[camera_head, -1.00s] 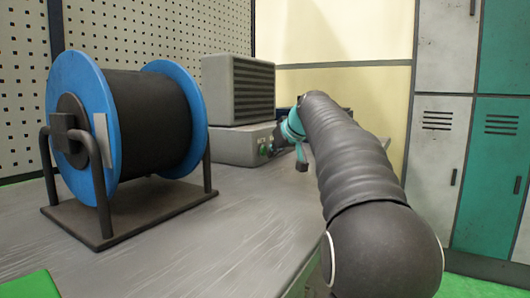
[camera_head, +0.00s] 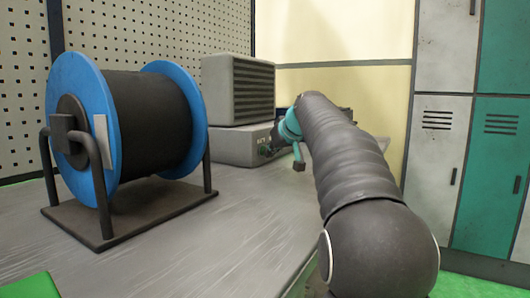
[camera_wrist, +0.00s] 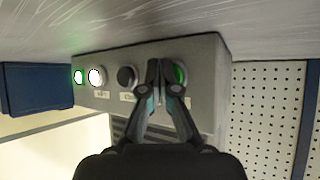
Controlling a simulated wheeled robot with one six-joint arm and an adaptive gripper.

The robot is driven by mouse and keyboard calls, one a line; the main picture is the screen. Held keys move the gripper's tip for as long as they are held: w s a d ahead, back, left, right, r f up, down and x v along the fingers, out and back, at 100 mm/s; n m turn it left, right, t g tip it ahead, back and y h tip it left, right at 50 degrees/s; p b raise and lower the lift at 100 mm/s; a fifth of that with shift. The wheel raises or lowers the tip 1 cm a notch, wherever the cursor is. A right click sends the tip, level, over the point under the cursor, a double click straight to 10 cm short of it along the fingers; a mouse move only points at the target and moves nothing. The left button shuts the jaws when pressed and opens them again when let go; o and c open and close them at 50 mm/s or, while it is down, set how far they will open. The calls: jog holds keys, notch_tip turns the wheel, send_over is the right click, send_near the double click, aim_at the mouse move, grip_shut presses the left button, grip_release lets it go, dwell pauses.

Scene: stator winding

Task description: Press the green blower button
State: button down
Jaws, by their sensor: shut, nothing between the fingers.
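The blower's grey control box (camera_head: 235,146) sits on the bench under the vented blower housing (camera_head: 238,90). In the wrist view the control panel (camera_wrist: 111,93) shows a green button (camera_wrist: 180,76) just right of my fingertips, partly covered by a finger. A second, lit green button (camera_wrist: 78,77) is at the panel's far left end. My gripper (camera_wrist: 160,65) is shut and empty, its tips in front of the panel. In the head view my gripper (camera_head: 267,150) is small and dark against the box front. I cannot tell if the tips touch the button.
A lit white button (camera_wrist: 96,76) and a black knob (camera_wrist: 126,77) lie left of my fingertips. A blue-flanged spool (camera_head: 85,130) stands at the left of the bench (camera_head: 190,240). Lockers (camera_head: 440,150) stand at the right.

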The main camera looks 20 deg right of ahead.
jog(key=shift+s, duration=0.1)
jog(key=shift+s+d+b, duration=0.3)
jog(key=shift+s+d, duration=0.15)
jog(key=shift+s, duration=0.1)
jog(key=shift+s+d+b, duration=0.45)
jog(key=shift+s+d, duration=0.35)
jog(key=shift+s, duration=0.2)
jog(key=shift+s+d+b, duration=0.4)
jog(key=shift+s+d, duration=0.35)
jog(key=shift+s, duration=0.2)
